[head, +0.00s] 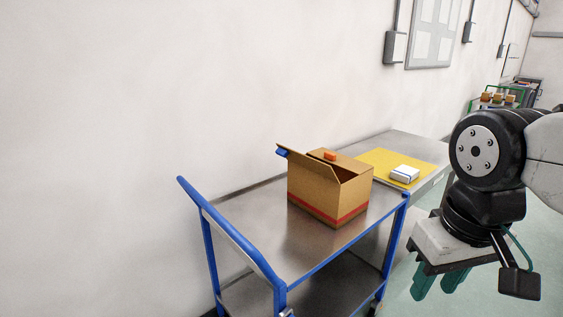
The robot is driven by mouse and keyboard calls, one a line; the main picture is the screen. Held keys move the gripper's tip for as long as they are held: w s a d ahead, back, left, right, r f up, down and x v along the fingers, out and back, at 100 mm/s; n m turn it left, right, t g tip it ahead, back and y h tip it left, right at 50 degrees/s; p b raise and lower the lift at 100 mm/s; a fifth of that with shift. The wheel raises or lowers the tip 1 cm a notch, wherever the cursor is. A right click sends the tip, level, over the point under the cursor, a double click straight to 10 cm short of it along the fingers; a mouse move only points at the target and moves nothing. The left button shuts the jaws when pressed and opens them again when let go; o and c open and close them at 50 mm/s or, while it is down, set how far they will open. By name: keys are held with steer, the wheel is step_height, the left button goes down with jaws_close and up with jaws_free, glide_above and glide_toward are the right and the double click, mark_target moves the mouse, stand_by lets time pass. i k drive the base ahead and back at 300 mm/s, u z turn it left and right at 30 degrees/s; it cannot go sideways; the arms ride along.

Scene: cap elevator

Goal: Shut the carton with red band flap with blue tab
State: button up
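The brown carton with a red band (330,205) stands on the metal top of a blue-framed cart. Its flap with the blue tab (300,158) is open, tilted up and out to the left, with the blue tab (282,153) at its outer end. Another flap, with an orange tab (330,156), is at the top on the far side; I cannot tell how flat it lies. My gripper (434,292) hangs at the lower right, apart from the carton. Its two green fingers are spread with a gap, and nothing shows between them.
The cart (245,215) has a raised blue handle (230,233) at its left. Behind it, a metal table (400,145) holds a yellow mat (374,160) with a small white box (404,174). A white wall runs along the back. Floor shows at the right.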

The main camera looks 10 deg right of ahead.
mark_target(325, 170)
steer(key=z, duration=0.1)
steer(key=i, duration=1.05)
steer(key=u, duration=0.75)
